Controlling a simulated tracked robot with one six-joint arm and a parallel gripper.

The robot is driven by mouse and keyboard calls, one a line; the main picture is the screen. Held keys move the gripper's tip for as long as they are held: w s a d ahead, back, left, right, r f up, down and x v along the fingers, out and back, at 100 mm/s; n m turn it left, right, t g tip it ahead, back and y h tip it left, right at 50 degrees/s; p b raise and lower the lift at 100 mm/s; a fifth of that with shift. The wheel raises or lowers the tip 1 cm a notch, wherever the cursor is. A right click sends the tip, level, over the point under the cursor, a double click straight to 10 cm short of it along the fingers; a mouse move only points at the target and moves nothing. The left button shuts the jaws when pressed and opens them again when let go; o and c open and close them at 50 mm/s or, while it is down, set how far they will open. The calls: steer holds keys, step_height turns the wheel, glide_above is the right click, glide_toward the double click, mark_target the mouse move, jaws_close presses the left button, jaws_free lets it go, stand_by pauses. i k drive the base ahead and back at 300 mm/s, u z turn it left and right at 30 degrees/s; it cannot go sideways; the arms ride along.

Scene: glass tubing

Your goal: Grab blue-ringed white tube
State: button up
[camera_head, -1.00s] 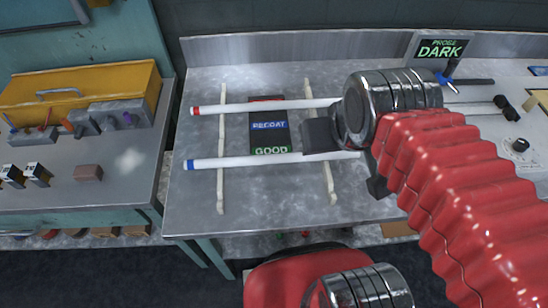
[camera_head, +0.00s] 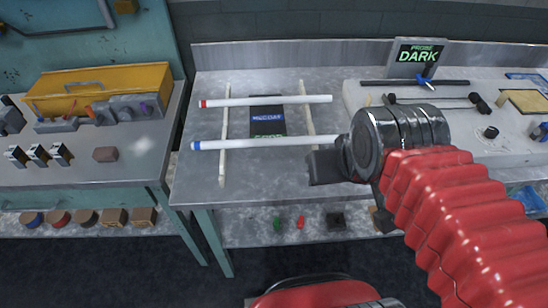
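The blue-ringed white tube (camera_head: 265,143) lies across two pale rails on the metal bench, its blue ring at the left end. Its right end reaches close to my wrist. A red-ringed white tube (camera_head: 265,101) lies behind it, roughly parallel. My gripper (camera_head: 353,191) is on the near side of the blue-ringed tube's right end, apart from it in the picture. One dark finger shows at left and part of the other lower right. They look apart, with nothing visible between them. My wrist hides some of the gripper.
The left rail (camera_head: 224,125) and right rail (camera_head: 307,115) stand on the bench (camera_head: 205,185). A dark panel (camera_head: 268,128) lies between them, under the tubes. A yellow toolbox (camera_head: 100,88) is on the left bench.

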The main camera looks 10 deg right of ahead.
mark_target(218, 145)
steer(key=k, duration=0.95)
steer(key=u, duration=0.95)
steer(key=i, duration=1)
steer(key=u, duration=0.1)
